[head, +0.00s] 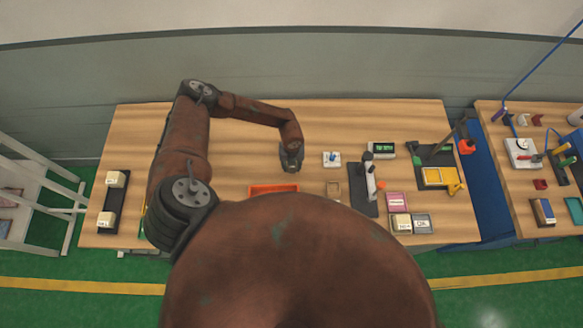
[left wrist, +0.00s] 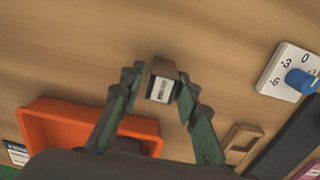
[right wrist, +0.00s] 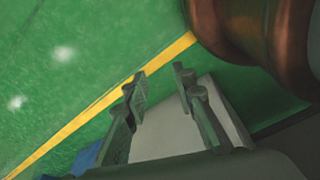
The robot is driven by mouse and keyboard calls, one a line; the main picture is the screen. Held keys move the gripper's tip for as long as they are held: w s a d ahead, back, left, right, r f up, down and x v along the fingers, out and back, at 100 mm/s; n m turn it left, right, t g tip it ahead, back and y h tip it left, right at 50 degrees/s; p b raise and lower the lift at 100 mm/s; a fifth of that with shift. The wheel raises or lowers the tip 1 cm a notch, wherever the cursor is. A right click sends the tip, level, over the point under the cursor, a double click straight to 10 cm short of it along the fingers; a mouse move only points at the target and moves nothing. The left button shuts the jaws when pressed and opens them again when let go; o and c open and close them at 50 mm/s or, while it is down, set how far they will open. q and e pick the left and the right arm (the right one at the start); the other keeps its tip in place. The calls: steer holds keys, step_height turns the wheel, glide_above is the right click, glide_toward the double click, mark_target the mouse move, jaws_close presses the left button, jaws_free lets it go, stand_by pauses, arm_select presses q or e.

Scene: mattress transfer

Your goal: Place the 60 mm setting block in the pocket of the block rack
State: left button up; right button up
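A small dark block with a white label, apparently the setting block (left wrist: 160,90), lies between the fingertips of my left gripper (left wrist: 161,75) in the left wrist view. Its sides are very close to both fingers; contact and any gap below it cannot be made out. In the head view my left gripper (head: 291,165) points down over the middle of the table. A long black rack (head: 113,205), probably the block rack, lies at the table's left end with a cream block near each end and bare dark space between. My right gripper (right wrist: 160,75) is open and empty above the green floor.
An orange bin (head: 256,190) and a small tan frame (head: 333,188) are near my left gripper. A white dial box (head: 332,159), a black stand (head: 363,203) and a display (head: 382,150) are to the right. Wood is clear behind the bin.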

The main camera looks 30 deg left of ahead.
arm_select(q)
steer(key=shift+w+f, duration=0.15)
steer(key=shift+w, duration=0.15)
steer(key=c, duration=0.3)
steer(key=shift+s, duration=0.2)
steer(key=c, duration=0.3)
jaws_close()
steer(key=shift+w, duration=0.15)
arm_select(e)
steer(key=shift+s, duration=0.4)
